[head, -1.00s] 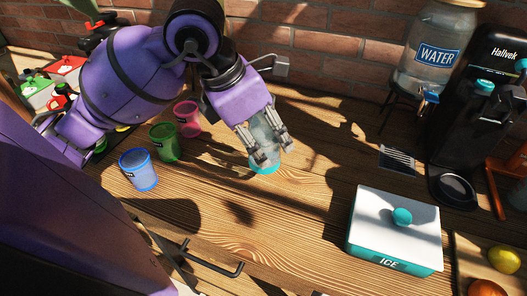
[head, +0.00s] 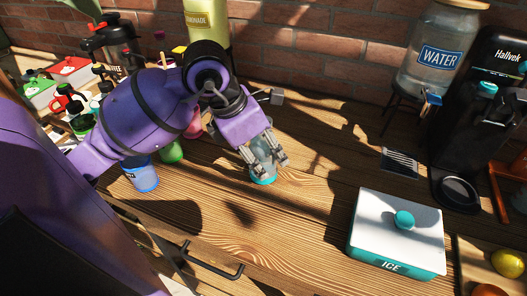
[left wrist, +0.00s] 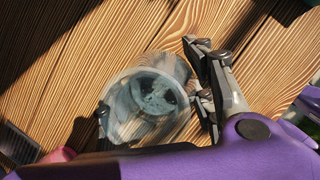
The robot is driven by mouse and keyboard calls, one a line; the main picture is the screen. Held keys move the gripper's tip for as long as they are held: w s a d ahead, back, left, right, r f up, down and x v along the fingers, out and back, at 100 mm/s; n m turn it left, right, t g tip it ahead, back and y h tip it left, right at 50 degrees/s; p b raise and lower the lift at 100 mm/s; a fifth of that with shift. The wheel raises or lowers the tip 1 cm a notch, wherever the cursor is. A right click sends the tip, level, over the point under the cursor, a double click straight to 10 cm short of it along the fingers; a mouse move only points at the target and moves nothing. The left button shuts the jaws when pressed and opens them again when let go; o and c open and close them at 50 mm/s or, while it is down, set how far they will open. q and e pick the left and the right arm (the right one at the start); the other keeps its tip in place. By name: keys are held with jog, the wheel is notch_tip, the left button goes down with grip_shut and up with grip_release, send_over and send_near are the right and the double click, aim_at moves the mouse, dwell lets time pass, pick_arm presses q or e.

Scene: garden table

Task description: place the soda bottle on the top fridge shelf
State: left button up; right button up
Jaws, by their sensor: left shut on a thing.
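My left gripper (head: 262,158) is shut on a clear container with a teal end (head: 263,179). The container is held roughly upright, teal end down, low over the wooden counter; I cannot tell whether it touches. In the left wrist view my left gripper (left wrist: 208,85) has its fingers against the wall of this clear round container (left wrist: 148,105), seen from above. I cannot tell whether it is the soda bottle; no other soda bottle is recognisable. No open fridge or shelf shows. A dark handle (head: 213,263) is below the counter's front edge. My right gripper is out of view.
A blue cup (head: 142,178), a green cup (head: 172,152) and a pink cup are partly behind my left arm. A white-and-teal ice box (head: 395,232) stands right. A water jar (head: 437,55), a black machine (head: 478,120) and a lemonade container (head: 207,22) stand behind. The middle counter is clear.

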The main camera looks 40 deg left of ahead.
pick_arm(q)
jog(key=shift+f, duration=0.1)
jog(key=o, duration=1.1)
jog(key=shift+f, duration=0.15)
jog(key=o, duration=0.5)
